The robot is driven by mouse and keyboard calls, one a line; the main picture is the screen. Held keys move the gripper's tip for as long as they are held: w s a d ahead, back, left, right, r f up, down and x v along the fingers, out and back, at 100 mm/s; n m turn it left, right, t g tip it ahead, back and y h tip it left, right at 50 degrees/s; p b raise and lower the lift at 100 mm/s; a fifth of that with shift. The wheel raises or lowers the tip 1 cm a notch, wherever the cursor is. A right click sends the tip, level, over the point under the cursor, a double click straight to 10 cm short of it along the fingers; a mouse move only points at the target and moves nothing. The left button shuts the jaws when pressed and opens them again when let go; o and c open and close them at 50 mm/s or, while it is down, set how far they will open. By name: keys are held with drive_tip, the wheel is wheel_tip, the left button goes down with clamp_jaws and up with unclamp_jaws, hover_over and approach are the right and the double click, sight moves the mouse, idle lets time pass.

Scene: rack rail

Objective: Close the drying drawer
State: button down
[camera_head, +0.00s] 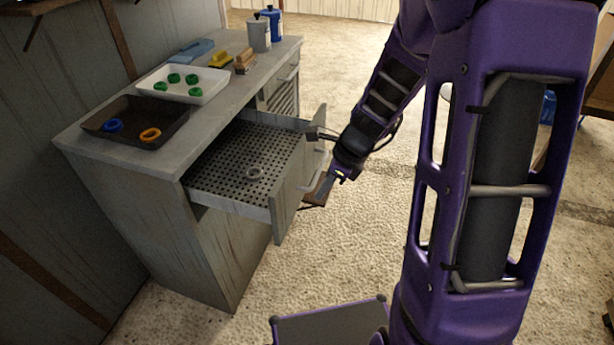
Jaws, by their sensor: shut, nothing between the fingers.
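The drying drawer (232,202) is pulled out from the cabinet (207,250). The drawer front (285,207) faces right and carries a bar handle (316,166). My gripper (318,189) is shut and empty, just outside the drawer front near the handle. I cannot tell whether it touches the front or the handle.
The cabinet top holds a dark tray (124,130) with blue and orange rings, a white tray (180,97) with several green rings, brushes (245,59) and canisters (259,35). A louvred front (284,97) is behind the drawer. The floor right of the drawer is clear.

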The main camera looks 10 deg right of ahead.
drive_tip(key=w+a+f+b, duration=0.2)
drive_tip(key=w+a+f, duration=0.1)
drive_tip(key=a+f, duration=0.3)
drive_tip(key=shift+w+a+f, duration=0.15)
drive_tip(key=shift+w+f, duration=0.25)
drive_tip(key=shift+f, duration=0.7)
